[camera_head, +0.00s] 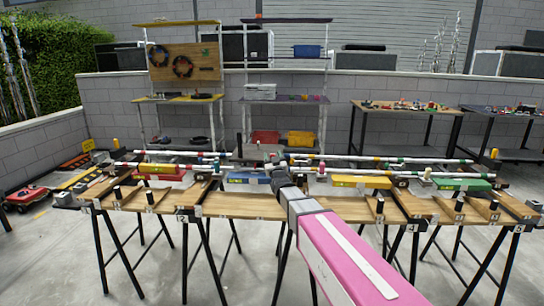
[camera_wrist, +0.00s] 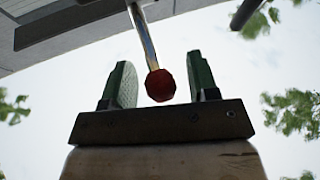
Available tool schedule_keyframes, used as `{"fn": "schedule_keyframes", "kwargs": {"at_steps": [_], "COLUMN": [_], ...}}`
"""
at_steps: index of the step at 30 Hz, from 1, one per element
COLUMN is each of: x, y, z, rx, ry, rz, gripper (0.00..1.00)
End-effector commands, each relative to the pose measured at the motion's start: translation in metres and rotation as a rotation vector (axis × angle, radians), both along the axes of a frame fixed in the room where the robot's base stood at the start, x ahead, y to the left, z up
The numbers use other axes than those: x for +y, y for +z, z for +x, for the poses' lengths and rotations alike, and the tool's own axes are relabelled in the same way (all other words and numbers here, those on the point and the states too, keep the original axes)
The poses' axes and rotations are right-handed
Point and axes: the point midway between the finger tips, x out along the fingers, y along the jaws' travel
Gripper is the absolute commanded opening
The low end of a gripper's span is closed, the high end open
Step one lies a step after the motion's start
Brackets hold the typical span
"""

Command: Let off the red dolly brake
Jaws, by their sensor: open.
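A red ball knob (camera_wrist: 160,86) on a metal rod (camera_wrist: 141,35) shows in the wrist view, between the two dark green fingers of my open gripper (camera_wrist: 160,78). Gaps show on both sides of the knob. In the head view my gripper (camera_head: 275,162) is small and dark, at the far end of my pink arm, over the middle of the long bench. A red dolly-like body with a yellow top (camera_head: 162,171) lies on the bench to its left. I cannot tell which body the knob's rod belongs to; its base is out of view.
The wooden bench (camera_head: 240,206) on black trestles also bears blue (camera_head: 247,178), yellow (camera_head: 361,182) and green (camera_head: 463,185) bodies, several short posts and long white rails. A low red wheeled thing (camera_head: 25,195) stands on the floor at left. Shelves stand behind.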

Motion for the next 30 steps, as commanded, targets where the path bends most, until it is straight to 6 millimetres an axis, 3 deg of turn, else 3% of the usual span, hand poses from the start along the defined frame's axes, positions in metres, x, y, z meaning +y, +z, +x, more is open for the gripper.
{"fn": "schedule_keyframes", "kwargs": {"at_steps": [3, 12, 14, 17, 18, 30], "x": [0.0032, 0.0037, 0.0037, 0.0037, 0.0036, 0.0033], "y": [0.0044, 0.0056, 0.0056, 0.0056, 0.0056, 0.011], "z": [0.0123, 0.0137, 0.0137, 0.0137, 0.0137, 0.0163], "rx": [0.0, 0.001, 0.001, 0.001, 0.001, 0.064], "ry": [0.0, 0.0, 0.0, 0.0, 0.0, -0.001], "rz": [0.0, 0.0, 0.0, 0.0, 0.0, 0.002], "gripper": [0.54, 0.54, 0.38, 0.05, 0.0, 0.0]}}
